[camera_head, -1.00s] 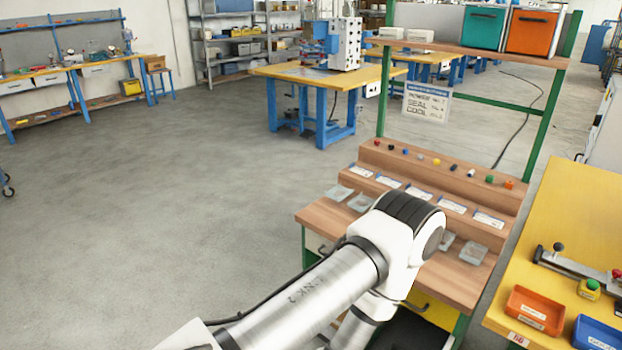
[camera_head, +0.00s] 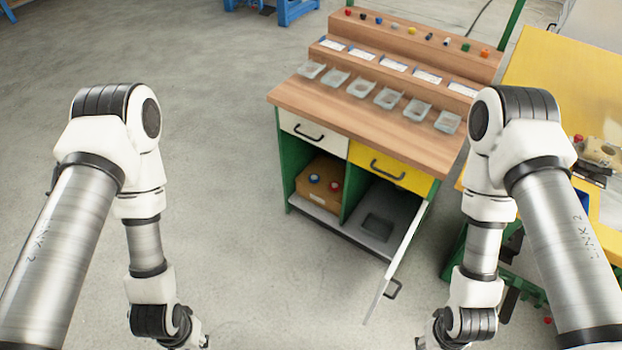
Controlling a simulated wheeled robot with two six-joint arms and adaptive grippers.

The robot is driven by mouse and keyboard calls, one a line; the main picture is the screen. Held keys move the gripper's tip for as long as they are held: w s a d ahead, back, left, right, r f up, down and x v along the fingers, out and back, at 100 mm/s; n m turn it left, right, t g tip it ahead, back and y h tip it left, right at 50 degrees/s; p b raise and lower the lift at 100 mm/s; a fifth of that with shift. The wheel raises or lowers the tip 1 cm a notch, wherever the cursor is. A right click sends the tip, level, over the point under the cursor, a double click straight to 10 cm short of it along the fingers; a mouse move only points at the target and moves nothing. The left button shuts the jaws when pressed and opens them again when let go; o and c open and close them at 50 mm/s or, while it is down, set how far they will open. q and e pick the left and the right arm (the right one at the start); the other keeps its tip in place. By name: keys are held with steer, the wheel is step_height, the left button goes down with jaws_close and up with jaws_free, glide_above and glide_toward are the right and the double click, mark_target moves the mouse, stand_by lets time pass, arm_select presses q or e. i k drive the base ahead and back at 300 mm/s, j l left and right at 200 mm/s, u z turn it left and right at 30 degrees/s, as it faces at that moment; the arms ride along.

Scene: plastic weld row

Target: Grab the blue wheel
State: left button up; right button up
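Two blue things could be the blue wheel. A small blue piece (camera_head: 378,20) sits in the row of small coloured parts on the top step of the wooden bench (camera_head: 300,92). My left gripper (camera_head: 200,341) is at the bottom edge, left of the bench and only partly seen. Neither gripper is near a blue piece.
The lower right door (camera_head: 402,250) stands open towards me. The white drawer (camera_head: 313,134) and yellow drawer (camera_head: 390,169) look shut. The brown box (camera_head: 318,190) also bears a red piece (camera_head: 335,187). Several clear trays line the bench top. A yellow table (camera_head: 560,75) stands right. Floor (camera_head: 240,150) at left is clear.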

mark_target(314, 178)
steer(key=i+j+z, duration=0.15)
steer(key=i+j, duration=0.2)
steer(key=i+j+z, duration=0.15)
steer(key=i+j, duration=0.2)
steer(key=i+j+z, duration=0.15)
steer(key=i+j, duration=0.15)
steer(key=j, duration=0.25)
steer(key=z, duration=1.15)
